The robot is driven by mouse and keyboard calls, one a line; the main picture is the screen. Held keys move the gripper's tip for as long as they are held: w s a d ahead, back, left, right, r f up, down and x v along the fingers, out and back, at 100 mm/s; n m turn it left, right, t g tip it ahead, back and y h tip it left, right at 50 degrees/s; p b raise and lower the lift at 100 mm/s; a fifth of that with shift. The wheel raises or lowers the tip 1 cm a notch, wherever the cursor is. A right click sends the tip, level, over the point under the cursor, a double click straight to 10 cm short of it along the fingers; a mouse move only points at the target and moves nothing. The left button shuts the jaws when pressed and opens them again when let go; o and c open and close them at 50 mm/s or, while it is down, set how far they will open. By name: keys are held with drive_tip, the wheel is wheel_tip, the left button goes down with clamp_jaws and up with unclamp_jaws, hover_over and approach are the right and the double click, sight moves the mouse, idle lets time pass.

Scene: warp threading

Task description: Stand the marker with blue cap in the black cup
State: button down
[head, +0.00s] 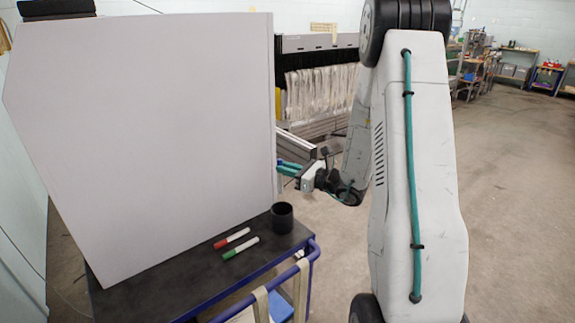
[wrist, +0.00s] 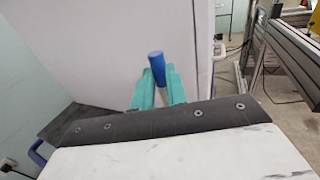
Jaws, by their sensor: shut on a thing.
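My gripper (head: 289,168) has teal fingers and is at the right edge of the white board, above and behind the black cup. In the wrist view, my gripper (wrist: 159,90) is shut on the marker with blue cap (wrist: 157,68), whose cap points up and away between the fingertips. Its pale body shows between the fingers, and its lower end is hidden. The cup's inside is mostly dark.
A red-capped marker (head: 232,239) and a green-capped marker (head: 241,248) lie on the dark cart top (head: 190,272), left of the cup. The large white board (head: 150,130) stands at the cart's back. A blue rail (head: 314,250) edges the cart.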

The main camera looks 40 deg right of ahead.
wheel_tip(320, 180, down, 8)
drive_tip(key=shift+f, duration=0.15)
idle(0.8)
drive_tip(key=c, duration=1.3)
unclamp_jaws()
drive_tip(key=shift+c, duration=0.2)
drive_tip(key=v, duration=0.8)
drive_tip(key=shift+d, duration=0.1)
